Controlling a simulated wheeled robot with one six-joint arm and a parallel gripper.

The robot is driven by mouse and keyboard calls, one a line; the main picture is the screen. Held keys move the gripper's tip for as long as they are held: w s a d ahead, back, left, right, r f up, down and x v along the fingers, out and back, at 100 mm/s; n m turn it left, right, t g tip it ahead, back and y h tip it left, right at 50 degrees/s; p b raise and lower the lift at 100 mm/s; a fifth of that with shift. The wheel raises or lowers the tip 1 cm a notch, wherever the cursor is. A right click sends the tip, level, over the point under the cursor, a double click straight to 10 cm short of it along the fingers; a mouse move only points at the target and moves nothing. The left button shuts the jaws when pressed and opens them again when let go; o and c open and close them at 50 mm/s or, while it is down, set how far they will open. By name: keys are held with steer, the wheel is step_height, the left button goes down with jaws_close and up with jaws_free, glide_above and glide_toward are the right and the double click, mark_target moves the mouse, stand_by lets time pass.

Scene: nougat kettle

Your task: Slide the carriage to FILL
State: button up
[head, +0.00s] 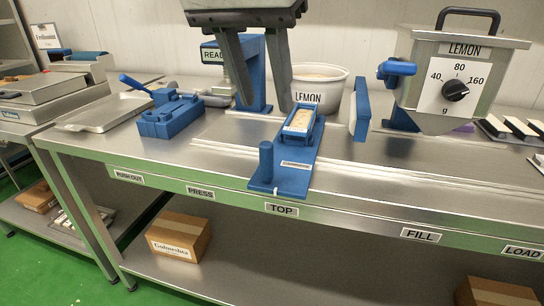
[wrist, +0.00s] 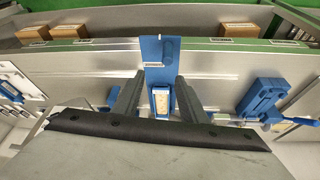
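The blue carriage (head: 284,178) sits on the rail at the TOP label (head: 281,210). It has an upright round handle (head: 266,162) at its front left and a mould (head: 299,122) with a pale filling at its back. The FILL label (head: 420,235) is farther right on the front edge. My gripper (head: 264,106) is open and empty, its two grey fingers pointing down above and behind the carriage. In the wrist view, the carriage (wrist: 153,75) shows beyond and between the spread fingers (wrist: 158,108), with the handle (wrist: 168,48) apart from them.
The lemon hopper (head: 462,50) with a dial hangs at the right, beside an upright blue plate (head: 361,108). A LEMON tub (head: 318,88) stands behind the mould. A blue fixture (head: 170,115) and metal tray (head: 110,112) are at the left. The rail front toward FILL looks clear.

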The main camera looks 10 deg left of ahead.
mark_target(270, 160)
steer(key=x, duration=0.5)
steer(key=a+x, duration=0.1)
steer(key=x, duration=0.9)
steer(key=shift+s+a+f, duration=0.25)
steer(key=shift+a+f, duration=0.1)
steer(key=shift+f, duration=0.2)
jaws_close()
